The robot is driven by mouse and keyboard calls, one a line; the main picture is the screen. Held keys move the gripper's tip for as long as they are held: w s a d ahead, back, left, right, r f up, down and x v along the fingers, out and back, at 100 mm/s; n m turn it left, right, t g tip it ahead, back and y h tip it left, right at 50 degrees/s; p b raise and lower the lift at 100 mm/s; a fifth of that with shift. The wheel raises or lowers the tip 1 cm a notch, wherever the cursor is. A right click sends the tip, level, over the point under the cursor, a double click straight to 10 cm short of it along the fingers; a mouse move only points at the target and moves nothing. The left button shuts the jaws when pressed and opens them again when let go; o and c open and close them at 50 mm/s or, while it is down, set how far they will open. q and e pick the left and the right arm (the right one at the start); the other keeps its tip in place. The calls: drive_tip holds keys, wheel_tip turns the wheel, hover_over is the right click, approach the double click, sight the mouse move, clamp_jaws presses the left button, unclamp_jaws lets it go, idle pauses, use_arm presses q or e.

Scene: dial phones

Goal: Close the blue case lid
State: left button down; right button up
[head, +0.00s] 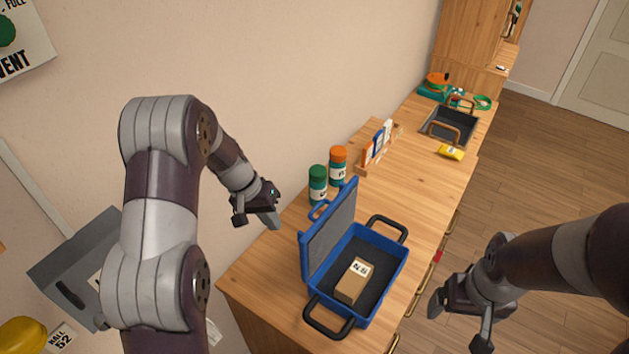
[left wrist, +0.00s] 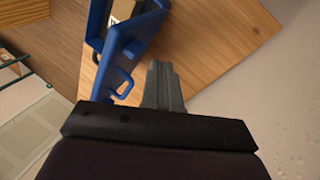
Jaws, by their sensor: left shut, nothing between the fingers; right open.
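The blue case (head: 375,262) stands on the wooden counter, with its lid (head: 330,235) raised upright on the left side. A brown box (head: 354,281) with a white label lies inside it. My left gripper (head: 268,218) is shut and empty, in the air to the left of the lid and apart from it. In the left wrist view, the shut fingers (left wrist: 163,88) are beside the blue lid (left wrist: 120,55), which has a loop handle. My right gripper (head: 461,325) is open and empty, off the counter's front edge to the right of the case.
A green-capped jar (head: 318,184) and an orange-capped jar (head: 338,165) stand behind the lid. A small rack (head: 377,145) is further along the wall. A dark tray (head: 441,127) and a yellow item (head: 451,152) are at the far end. The counter between is clear.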

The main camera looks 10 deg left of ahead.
sight(315, 207)
use_arm(q)
drive_tip(key=w+d+r+m+t+h, duration=0.1)
drive_tip(key=w+d+r+m+h, duration=0.15)
drive_tip(key=w+r+m, duration=0.35)
drive_tip(key=p+x, duration=0.1)
drive_tip(key=x, duration=0.2)
drive_tip(key=p+x, duration=0.1)
drive_tip(key=x, duration=0.2)
drive_tip(key=w+p+x, duration=0.1)
drive_tip(key=x, duration=0.2)
drive_tip(key=shift+f+p, duration=0.3)
drive_tip(key=shift+p, duration=0.05)
drive_tip(key=shift+d+f, duration=0.4)
drive_tip(key=shift+f, duration=0.2)
use_arm(e)
wheel_tip(315, 207, up, 6)
drive_tip(key=shift+s+f, duration=0.1)
drive_tip(key=shift+f, duration=0.1)
use_arm(q)
drive_tip(key=shift+w, duration=0.1)
use_arm(e)
drive_tip(key=shift+f, duration=0.1)
